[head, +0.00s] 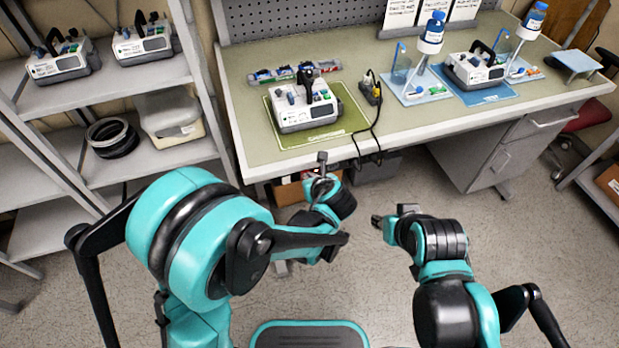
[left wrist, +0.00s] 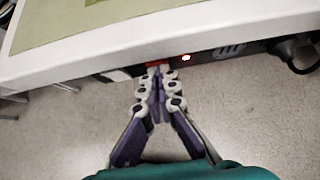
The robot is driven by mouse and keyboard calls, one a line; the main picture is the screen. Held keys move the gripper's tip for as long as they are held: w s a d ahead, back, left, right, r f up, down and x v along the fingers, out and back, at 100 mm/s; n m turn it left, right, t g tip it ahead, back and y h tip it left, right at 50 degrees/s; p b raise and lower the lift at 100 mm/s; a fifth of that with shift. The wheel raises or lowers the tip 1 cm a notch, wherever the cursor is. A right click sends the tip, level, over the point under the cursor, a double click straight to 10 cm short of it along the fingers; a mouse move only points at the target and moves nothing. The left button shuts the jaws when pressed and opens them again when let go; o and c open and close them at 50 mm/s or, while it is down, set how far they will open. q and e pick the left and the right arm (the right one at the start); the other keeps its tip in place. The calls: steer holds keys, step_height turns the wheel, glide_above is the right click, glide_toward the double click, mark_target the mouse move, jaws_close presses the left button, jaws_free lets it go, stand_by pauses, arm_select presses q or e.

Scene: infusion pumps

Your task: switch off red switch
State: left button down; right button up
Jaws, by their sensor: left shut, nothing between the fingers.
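In the left wrist view a dark power strip (left wrist: 225,52) runs along under the table's front edge. A red switch (left wrist: 157,66) shows on it right at my fingertips, partly hidden by them. A small lit red spot (left wrist: 186,57) glows to its right. My left gripper (left wrist: 156,72) is shut and empty, its tips overlapping the red switch in the picture; I cannot tell whether they touch it. In the head view my left gripper (head: 322,162) is at the table's front edge. My right gripper (head: 377,221) is over the floor, away from the table; its fingers are unclear.
A black plug (left wrist: 296,52) sits at the strip's right end. On the table (head: 245,115), a white infusion pump (head: 305,112) stands on a green mat (head: 350,120), with black cables (head: 375,125) hanging over the edge. Shelves (head: 150,80) stand at left. The floor in front is clear.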

arm_select(q)
steer(key=shift+w+r+g, duration=0.1)
steer(key=shift+w+g, duration=0.1)
steer(key=shift+g, duration=0.2)
arm_select(e)
steer(key=shift+r, duration=0.65)
arm_select(q)
steer(key=shift+r+p, duration=0.1)
steer(key=shift+p, duration=0.25)
steer(key=shift+a+r+p, duration=0.1)
steer(key=shift+r+p, duration=0.3)
steer(key=shift+r, duration=0.2)
steer(key=shift+w+r, duration=0.1)
steer(key=shift+w, duration=0.05)
arm_select(e)
steer(key=shift+w+r, duration=0.1)
steer(key=shift+r, duration=0.45)
